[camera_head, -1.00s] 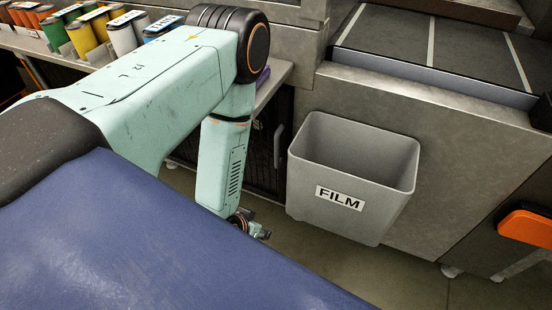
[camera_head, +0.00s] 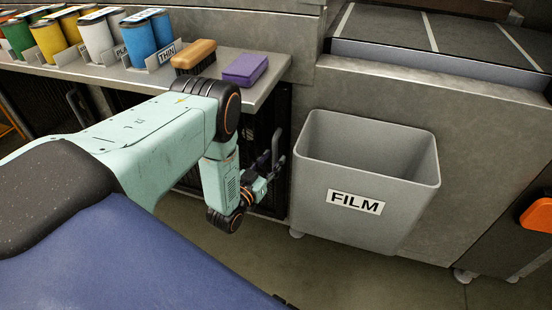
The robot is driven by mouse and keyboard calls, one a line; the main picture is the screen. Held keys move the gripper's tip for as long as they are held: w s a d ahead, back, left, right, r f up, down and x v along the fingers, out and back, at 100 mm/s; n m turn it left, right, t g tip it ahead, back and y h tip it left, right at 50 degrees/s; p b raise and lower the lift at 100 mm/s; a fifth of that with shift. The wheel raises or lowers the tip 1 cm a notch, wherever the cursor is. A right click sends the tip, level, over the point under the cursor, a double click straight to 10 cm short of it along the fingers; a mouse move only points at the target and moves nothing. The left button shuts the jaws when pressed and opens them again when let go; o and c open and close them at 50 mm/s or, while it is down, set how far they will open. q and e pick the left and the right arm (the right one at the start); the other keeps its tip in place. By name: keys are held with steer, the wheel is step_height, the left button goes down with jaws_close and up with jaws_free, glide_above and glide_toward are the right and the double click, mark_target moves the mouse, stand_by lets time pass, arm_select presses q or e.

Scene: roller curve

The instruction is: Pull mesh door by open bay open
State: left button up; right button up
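A dark mesh door (camera_head: 284,112) stands under the counter, left of the grey bin; my arm hides much of it. Its upright grey handle (camera_head: 276,147) shows near its right edge. My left gripper (camera_head: 272,173) is low in front of this door, at the lower part of the handle. Its fingers look spread apart. I cannot tell whether they are around the handle or only beside it. The door looks shut. My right gripper is not in view.
The counter (camera_head: 215,85) above holds a brush (camera_head: 194,57), a purple block (camera_head: 245,69) and several coloured canisters (camera_head: 95,37). Another dark door with a handle (camera_head: 78,106) is further left. Floor shows below.

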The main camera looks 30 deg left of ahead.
arm_select(q)
steer(key=shift+w+a+f, duration=0.15)
steer(key=shift+w+a, duration=0.05)
steer(key=shift+w, duration=0.35)
steer(key=shift+w+a+f, duration=0.15)
steer(key=shift+w, duration=0.35)
steer(key=shift+w+d+r+b, duration=0.2)
steer(key=shift+w+b, duration=0.1)
steer(key=shift+a+f, duration=0.1)
steer(key=shift+a, duration=0.05)
steer(key=shift+c, duration=1)
steer(key=c, duration=0.3)
jaws_close()
